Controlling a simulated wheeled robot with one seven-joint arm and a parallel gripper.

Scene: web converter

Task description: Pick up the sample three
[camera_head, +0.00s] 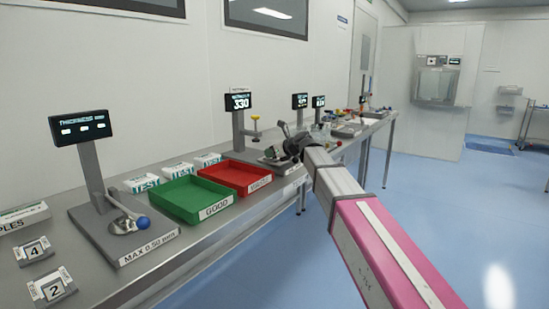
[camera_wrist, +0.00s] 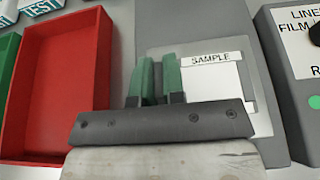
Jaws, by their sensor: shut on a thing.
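My gripper (camera_wrist: 158,78) shows in the wrist view with its two green fingers close together. They are shut at the left edge of a pale card with a SAMPLE label (camera_wrist: 212,85). The fingers and gripper body hide part of the card, and no number on it can be read, so I cannot confirm it is sample three. In the head view my gripper (camera_head: 296,146) is over the bench beyond the red tray, too small to show the card. Sample cards 4 (camera_head: 36,251) and 2 (camera_head: 52,287) lie at the near left.
The red tray (camera_head: 262,176) and green tray (camera_head: 197,201) stand side by side on the steel bench. A thickness gauge (camera_head: 118,222) with a display stands nearer. Several TEST boxes line the wall side. A dark grey device (camera_wrist: 297,70) is right of the card. Blue floor is clear at right.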

